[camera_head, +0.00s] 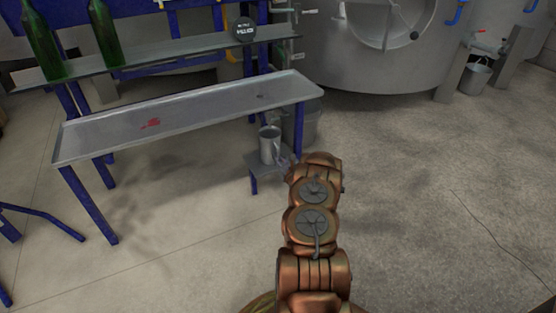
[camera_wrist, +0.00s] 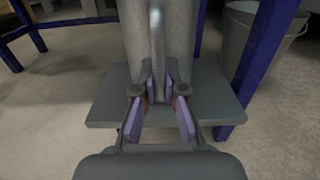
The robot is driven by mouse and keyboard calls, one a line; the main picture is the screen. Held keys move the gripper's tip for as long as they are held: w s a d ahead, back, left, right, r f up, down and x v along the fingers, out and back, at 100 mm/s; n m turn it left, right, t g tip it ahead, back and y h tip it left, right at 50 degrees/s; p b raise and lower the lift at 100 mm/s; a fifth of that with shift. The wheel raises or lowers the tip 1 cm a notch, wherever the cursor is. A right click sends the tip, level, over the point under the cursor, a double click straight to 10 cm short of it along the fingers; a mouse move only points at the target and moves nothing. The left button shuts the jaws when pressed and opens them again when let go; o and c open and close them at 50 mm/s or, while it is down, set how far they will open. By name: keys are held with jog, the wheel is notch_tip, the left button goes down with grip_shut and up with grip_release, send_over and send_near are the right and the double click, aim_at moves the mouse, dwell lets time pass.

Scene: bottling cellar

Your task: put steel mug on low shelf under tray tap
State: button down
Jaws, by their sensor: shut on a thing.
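The steel mug (camera_head: 268,146) is upright at the low shelf (camera_head: 257,167), under the right end of the long metal tray (camera_head: 200,116). In the wrist view the mug (camera_wrist: 185,40) fills the upper middle, its handle toward me, with the shelf (camera_wrist: 107,110) below it. I cannot tell for sure whether its base touches the shelf. My gripper (camera_wrist: 158,100) is shut on the mug's handle, a purple-padded finger on each side. In the head view my gripper (camera_head: 284,162) is partly hidden by my wrist. The tap itself is hard to make out.
A grey bucket (camera_wrist: 262,38) stands right of the shelf, behind a blue leg (camera_wrist: 262,65). A big steel tank (camera_head: 350,75) stands behind. The floor at right is clear.

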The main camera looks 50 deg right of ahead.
jog(key=c, duration=1.3)
grip_release()
jog(key=shift+f, duration=0.1)
jog(key=shift+o, duration=0.2)
